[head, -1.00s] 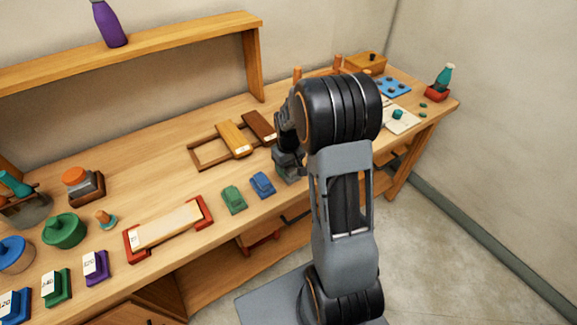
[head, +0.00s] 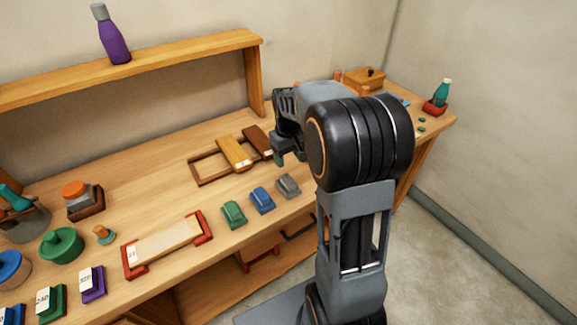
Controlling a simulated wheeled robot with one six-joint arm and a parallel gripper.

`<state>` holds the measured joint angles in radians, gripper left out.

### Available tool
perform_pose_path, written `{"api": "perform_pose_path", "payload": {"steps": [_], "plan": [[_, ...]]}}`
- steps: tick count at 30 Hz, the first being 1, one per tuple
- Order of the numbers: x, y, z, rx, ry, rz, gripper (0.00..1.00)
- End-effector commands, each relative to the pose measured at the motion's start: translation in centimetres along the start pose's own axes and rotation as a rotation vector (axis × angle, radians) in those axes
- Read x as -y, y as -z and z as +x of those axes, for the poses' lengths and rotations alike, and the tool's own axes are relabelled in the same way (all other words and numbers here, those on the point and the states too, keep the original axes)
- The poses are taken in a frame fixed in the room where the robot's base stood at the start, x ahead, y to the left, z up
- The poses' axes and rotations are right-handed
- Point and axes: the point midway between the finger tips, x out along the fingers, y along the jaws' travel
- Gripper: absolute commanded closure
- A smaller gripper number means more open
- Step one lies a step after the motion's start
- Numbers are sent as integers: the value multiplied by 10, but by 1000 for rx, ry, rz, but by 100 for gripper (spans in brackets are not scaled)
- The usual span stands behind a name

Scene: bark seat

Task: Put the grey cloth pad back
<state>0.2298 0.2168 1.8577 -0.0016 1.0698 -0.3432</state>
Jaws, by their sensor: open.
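The grey cloth pad (head: 288,186) lies on the bench top near its front edge. It is at the right end of a short row, beside the blue pad (head: 262,200) and the green pad (head: 233,215), with small gaps between. My gripper (head: 279,156) is above the bench, behind and slightly left of the grey pad, apart from it. It is open and I see nothing held in it. My arm hides part of the bench to the right, and the fingertips are small and partly hard to make out.
A brown wooden frame with a yellow-brown block (head: 235,152) and a dark brown block (head: 257,141) lies just left of my gripper. A red-ended board holder (head: 167,243) stands front left. A raised shelf (head: 150,58) runs behind. Bare bench lies between shelf and frame.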

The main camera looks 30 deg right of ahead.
Motion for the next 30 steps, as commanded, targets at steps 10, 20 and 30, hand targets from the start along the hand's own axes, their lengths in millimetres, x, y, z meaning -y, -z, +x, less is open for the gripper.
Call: {"api": "perform_pose_path", "payload": {"steps": [10,20,30], "plan": [[47,-47,-46,-115,-29,29,41],[102,-128,-54,-299,-29,88,41],[114,-149,-48,-349,-18,107,41]]}}
